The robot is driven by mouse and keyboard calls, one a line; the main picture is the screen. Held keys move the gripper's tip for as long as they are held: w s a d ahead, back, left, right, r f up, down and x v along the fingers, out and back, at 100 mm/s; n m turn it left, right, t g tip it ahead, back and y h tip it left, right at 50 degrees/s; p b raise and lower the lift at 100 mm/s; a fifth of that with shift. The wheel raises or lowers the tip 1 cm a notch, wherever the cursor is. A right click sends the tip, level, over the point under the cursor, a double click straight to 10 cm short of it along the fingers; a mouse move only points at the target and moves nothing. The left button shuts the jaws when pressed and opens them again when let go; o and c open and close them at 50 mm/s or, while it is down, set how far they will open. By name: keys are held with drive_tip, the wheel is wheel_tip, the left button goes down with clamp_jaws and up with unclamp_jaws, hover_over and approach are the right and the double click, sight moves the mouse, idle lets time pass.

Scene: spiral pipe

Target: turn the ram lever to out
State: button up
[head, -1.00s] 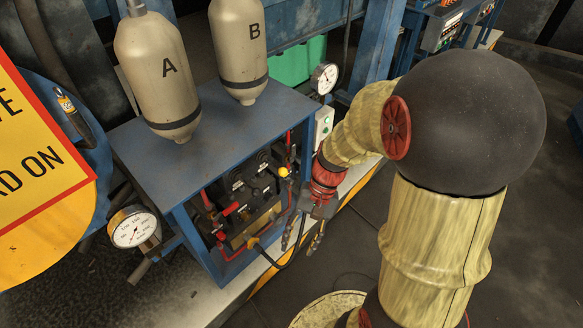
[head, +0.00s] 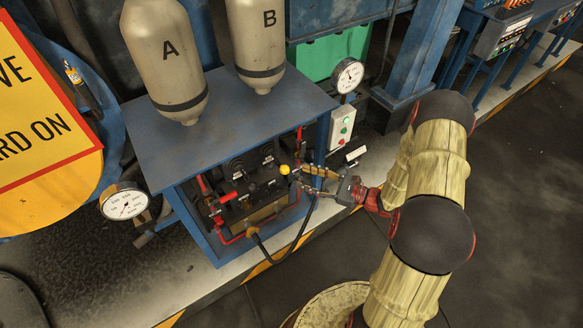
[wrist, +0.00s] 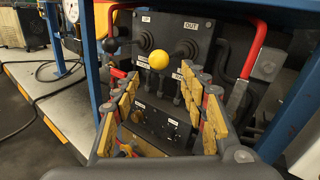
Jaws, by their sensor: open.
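A lever with a yellow ball knob (head: 284,169) stands at the front of the valve panel; the knob also shows between my fingers in the wrist view (wrist: 158,60). Behind it, a black plate (wrist: 178,38) carries an OUT label (wrist: 190,26) at its upper right and a smaller label at its upper left. Black levers stand around the knob; I cannot read which one is marked ram. My gripper (head: 303,178) is open at the panel's right front. In the wrist view, its fingers (wrist: 160,82) spread either side of the knob's line, apparently without touching it.
Red pipe handles (wrist: 245,62) and blue frame posts (wrist: 298,105) flank the panel. The blue cabinet top (head: 225,115) with tanks A and B overhangs it. A black hose (head: 300,235) loops below the panel. Open floor lies to the right.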

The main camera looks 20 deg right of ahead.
sight(284, 171)
drive_tip(key=x, duration=0.2)
drive_tip(key=b+x, duration=0.1)
drive_tip(key=x, duration=0.2)
drive_tip(key=b+x, duration=0.1)
drive_tip(key=x, duration=0.2)
drive_tip(key=shift+s+a+r, duration=0.1)
drive_tip(key=shift+s+r, duration=0.05)
drive_tip(key=shift+r, duration=0.1)
drive_tip(key=shift+c, duration=1.3)
drive_tip(key=c, duration=0.7)
drive_tip(key=shift+s+a, duration=0.1)
clamp_jaws()
